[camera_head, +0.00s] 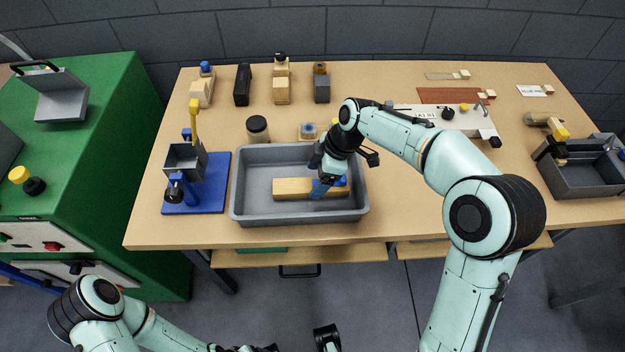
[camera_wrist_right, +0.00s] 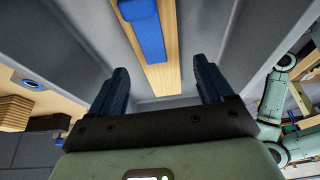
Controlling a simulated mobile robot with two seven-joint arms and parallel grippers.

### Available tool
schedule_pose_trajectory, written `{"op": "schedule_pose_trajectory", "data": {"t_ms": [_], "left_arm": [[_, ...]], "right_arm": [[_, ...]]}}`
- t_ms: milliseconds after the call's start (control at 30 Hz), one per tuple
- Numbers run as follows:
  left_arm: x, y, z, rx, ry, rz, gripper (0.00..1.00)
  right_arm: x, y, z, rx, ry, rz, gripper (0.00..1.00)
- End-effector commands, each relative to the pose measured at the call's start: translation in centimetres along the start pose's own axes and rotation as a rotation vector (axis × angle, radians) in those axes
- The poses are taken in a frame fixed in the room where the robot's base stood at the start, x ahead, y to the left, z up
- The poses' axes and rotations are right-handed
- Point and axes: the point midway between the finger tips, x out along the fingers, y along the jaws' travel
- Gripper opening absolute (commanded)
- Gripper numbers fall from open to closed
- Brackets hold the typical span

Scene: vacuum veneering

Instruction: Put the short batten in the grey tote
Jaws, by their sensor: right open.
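The short batten (camera_head: 290,188), a pale wooden bar with a blue piece on top, lies lengthwise inside the grey tote (camera_head: 236,208). My right gripper (camera_head: 345,162) is over the right part of the tote, close above the batten. In the right wrist view, the batten (camera_wrist_right: 161,74) runs between the two spread dark fingers of the gripper (camera_wrist_right: 162,82), and nothing is held. The blue piece (camera_wrist_right: 147,38) on the batten shows there too. My left gripper (camera_head: 327,338) is low at the bottom edge, only partly visible, away from the table.
A blue board with a small bin (camera_head: 187,158) stands left of the tote. A dark jar (camera_head: 257,128) and several small blocks are behind it. A white panel (camera_head: 425,118) lies to the right, and another dark bin (camera_head: 590,178) sits at the far right. Clear tabletop lies right of the tote.

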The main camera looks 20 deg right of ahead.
Motion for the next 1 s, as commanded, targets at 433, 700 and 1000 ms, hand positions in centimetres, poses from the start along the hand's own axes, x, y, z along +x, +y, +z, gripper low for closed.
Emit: {"op": "schedule_pose_trajectory", "data": {"t_ms": [433,700,1000], "left_arm": [[-0.9,0.4,-0.1,0.001,0.003,0.001,0.81],[-1.0,0.4,-0.1,0.001,0.003,0.001,0.81],[-1.0,0.4,-0.1,0.001,0.003,0.001,0.81]], "right_arm": [[-8.3,0.1,0.0,0.0,0.0,0.002,0.8],[-9.0,0.0,0.0,0.0,0.0,-0.001,0.8],[-9.0,0.0,0.0,0.0,0.0,0.0,0.8]]}}
